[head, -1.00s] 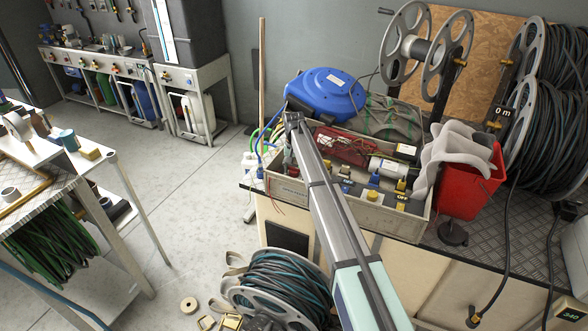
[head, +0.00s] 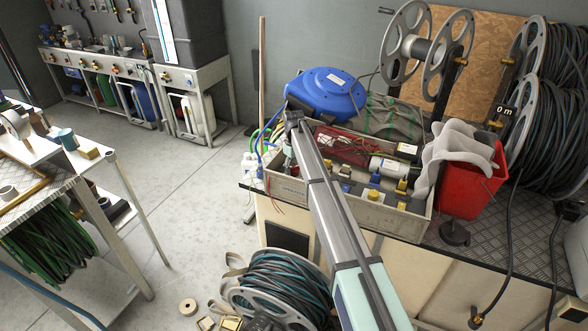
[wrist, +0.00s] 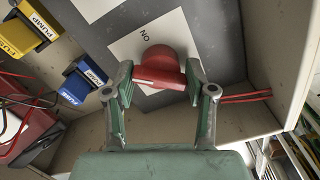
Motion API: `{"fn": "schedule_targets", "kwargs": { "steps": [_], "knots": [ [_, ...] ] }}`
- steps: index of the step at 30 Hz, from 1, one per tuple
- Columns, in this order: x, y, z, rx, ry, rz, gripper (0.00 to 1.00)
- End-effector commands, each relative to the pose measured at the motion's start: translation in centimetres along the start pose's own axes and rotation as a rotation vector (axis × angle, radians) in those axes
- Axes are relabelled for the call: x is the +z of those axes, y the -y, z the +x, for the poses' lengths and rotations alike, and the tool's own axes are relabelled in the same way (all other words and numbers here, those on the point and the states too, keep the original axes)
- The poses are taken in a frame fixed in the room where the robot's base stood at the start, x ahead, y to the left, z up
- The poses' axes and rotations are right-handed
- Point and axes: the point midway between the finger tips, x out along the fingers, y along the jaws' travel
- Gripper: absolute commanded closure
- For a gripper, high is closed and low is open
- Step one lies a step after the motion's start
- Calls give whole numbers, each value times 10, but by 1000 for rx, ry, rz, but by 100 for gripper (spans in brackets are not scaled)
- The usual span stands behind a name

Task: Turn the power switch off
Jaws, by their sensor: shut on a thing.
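The power switch, a red rotary knob (wrist: 160,60), sits on a white label plate (wrist: 127,47) in the wrist view. The word ON is printed beside the knob and reads upside down. The knob's raised grip bar lies roughly across the picture. My gripper (wrist: 160,77) has one finger at each end of this bar and is shut on it. In the head view my arm reaches down into a grey crate (head: 365,214) on the bench, and I cannot make out the knob there.
A blue block (wrist: 83,80) and a yellow block (wrist: 28,30) labelled PUMP stand left of the gripper. A red box (wrist: 28,125) with wires is at the lower left. Crate walls are close on the right. A blue hose reel (head: 326,93) stands behind the crate, a red bin (head: 470,185) right of it.

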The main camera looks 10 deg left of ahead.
Motion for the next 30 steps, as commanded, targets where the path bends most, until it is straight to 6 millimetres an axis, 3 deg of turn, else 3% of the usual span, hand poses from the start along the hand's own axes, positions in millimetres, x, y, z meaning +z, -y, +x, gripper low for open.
{"fn": "schedule_targets", "kwargs": {
  "steps": [18,30],
  "knots": [
    [1,1,1,-1,2,-538,80],
    [1,1,1,-2,2,-695,80]
  ]
}}
